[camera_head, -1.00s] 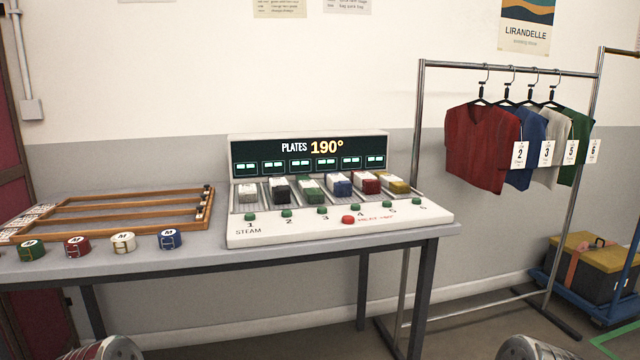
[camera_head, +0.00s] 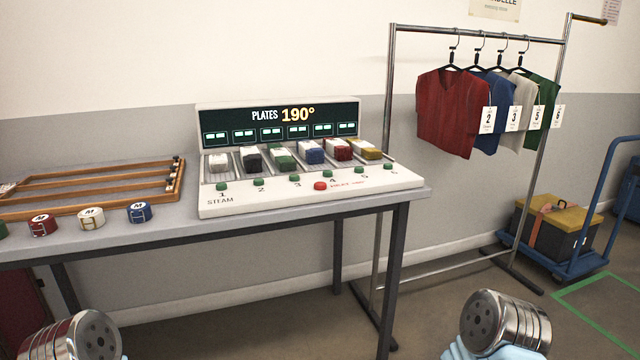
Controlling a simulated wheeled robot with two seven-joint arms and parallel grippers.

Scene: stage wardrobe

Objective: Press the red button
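The red button (camera_head: 320,186) is a small round knob on the sloped front of the white steam machine (camera_head: 240,208), beside red lettering. A row of several green buttons (camera_head: 258,182) runs above it. The machine's dark display (camera_head: 281,118) reads "PLATES 190°", with small lit green indicators below. Coloured rolled pieces (camera_head: 312,152) sit in its slots. Parts of both my arms show at the bottom left and bottom right, well apart from the machine. Neither gripper's fingers are in view.
The machine stands at the right end of a grey table (camera_head: 165,231). A wooden rack (camera_head: 100,184) and rolled belts (camera_head: 91,218) lie to its left. A clothes rail (camera_head: 480,37) with hanging shirts stands right. A blue trolley (camera_head: 577,268) carries a yellow-lidded box (camera_head: 556,223).

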